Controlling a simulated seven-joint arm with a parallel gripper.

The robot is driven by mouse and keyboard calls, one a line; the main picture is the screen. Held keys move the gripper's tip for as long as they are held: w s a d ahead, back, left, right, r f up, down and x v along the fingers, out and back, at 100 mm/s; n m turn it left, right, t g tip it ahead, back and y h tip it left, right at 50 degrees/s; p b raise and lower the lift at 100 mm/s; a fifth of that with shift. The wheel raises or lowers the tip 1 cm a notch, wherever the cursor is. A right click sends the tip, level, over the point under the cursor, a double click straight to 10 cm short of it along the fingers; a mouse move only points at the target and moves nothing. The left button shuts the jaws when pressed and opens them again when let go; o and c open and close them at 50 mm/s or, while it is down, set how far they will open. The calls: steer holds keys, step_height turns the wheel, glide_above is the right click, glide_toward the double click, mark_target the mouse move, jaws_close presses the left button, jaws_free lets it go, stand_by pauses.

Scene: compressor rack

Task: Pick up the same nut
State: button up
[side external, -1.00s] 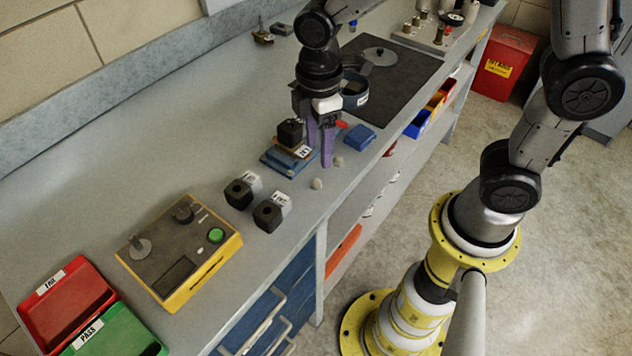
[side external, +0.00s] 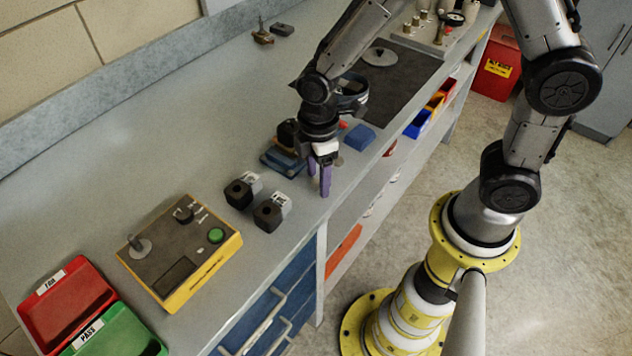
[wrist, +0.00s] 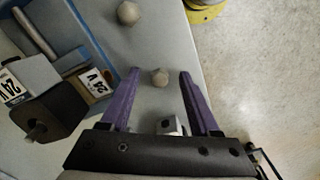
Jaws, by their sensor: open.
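Two small round, tan-grey nuts lie on the grey bench in the wrist view. One nut (wrist: 159,77) shows between my gripper's purple fingertips (wrist: 160,73), with bench visible on both sides of it. The other nut (wrist: 128,12) is at the top edge of the picture, beyond the fingers. My gripper (side external: 320,184) points down over the bench near its front edge in the side view, jaws open and empty. It hides part of the nut area there. One nut (side external: 338,161) shows just right of the fingers. How high the fingertips are above the bench is unclear.
Two black blocks (side external: 240,190) (side external: 269,212) stand left of my gripper. A blue block (side external: 359,137) is behind right. The bench's front edge is close.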

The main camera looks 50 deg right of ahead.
jaws_close()
steer(key=shift+r, duration=0.15)
